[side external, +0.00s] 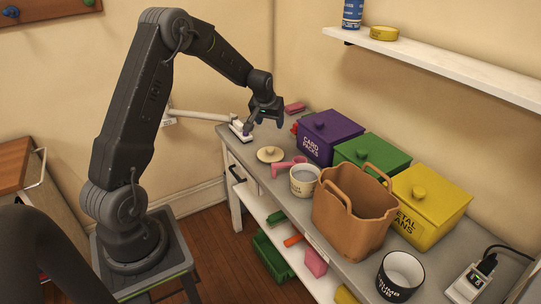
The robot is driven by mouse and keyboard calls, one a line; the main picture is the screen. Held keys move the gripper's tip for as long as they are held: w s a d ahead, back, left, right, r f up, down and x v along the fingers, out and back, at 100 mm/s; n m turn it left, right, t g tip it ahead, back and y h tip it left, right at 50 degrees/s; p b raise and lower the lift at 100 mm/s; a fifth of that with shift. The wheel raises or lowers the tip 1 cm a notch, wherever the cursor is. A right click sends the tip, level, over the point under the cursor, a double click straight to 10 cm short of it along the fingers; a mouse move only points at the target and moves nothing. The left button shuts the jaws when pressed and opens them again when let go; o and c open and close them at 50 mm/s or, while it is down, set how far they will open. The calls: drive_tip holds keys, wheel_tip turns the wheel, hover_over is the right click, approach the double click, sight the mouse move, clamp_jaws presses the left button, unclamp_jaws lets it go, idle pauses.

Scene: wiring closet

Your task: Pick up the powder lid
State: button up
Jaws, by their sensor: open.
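A round cream lid (270,154) with a small knob lies flat on the grey bench, near its front edge; it looks like the powder lid. A cream tub (304,180) with dark lettering too small to read stands open to the right of it, with pale contents inside. My gripper (265,120) is open and empty, above the back left part of the bench. It points down and is apart from the lid, which lies in front of it and lower. Nothing hides the lid.
A pink tool (288,166) lies between lid and tub. Purple (328,140), green (372,155) and yellow (428,205) lidded boxes line the wall. A brown caddy (350,212) stands right of the tub. A white jointed arm (205,115) ends near my gripper. A wall shelf (440,66) hangs above.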

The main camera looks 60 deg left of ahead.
approach(270, 148)
drive_tip(key=f, duration=0.1)
drive_tip(key=w+f, duration=0.1)
drive_tip(key=shift+a+f+n, duration=0.25)
drive_tip(key=shift+f+n, duration=0.05)
drive_tip(key=shift+f, duration=0.1)
drive_tip(key=shift+x, duration=3.2)
drive_tip(key=shift+c, duration=0.5)
drive_tip(key=c, duration=1.1)
drive_tip(key=shift+r, duration=0.2)
